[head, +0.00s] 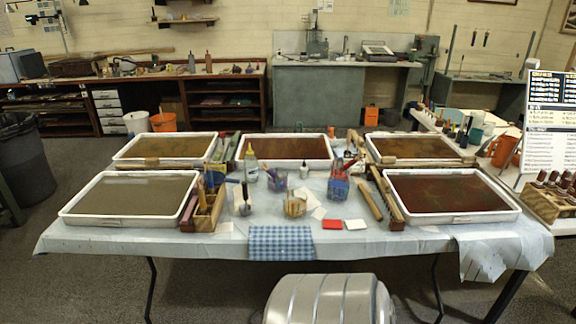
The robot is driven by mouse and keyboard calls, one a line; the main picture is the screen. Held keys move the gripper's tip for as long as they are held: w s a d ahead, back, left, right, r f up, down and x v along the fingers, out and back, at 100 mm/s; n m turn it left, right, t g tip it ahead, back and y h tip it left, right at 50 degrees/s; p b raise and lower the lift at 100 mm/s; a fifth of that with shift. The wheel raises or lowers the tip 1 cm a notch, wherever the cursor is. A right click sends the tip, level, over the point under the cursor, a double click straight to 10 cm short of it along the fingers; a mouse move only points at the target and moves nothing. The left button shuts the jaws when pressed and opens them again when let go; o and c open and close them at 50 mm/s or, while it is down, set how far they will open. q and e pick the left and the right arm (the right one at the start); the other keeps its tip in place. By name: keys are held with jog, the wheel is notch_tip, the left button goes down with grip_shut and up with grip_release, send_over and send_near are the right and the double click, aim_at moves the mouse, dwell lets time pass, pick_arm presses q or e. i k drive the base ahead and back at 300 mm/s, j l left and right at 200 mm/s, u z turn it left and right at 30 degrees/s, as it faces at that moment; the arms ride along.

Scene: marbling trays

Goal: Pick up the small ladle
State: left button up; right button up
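A small ladle-like tool (245,192) with a thin dark upright handle and a pale lower end seems to stand on the covered table. It is left of centre, just right of a wooden holder (206,216) with sticks in it. It is too small to tell for certain that this is the ladle, or whether its lower end is in a cup. Neither of my grippers is in view.
White trays of dark liquid, including a front left one (62,213) and a front right one (460,218), flank the tools. A blue checked cloth (281,242) hangs at the front edge. A ribbed silver rounded body (322,300) is below; I cannot tell whether it is mine.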

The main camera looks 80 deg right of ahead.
aim_at(244, 197)
jog(key=z, duration=2.1)
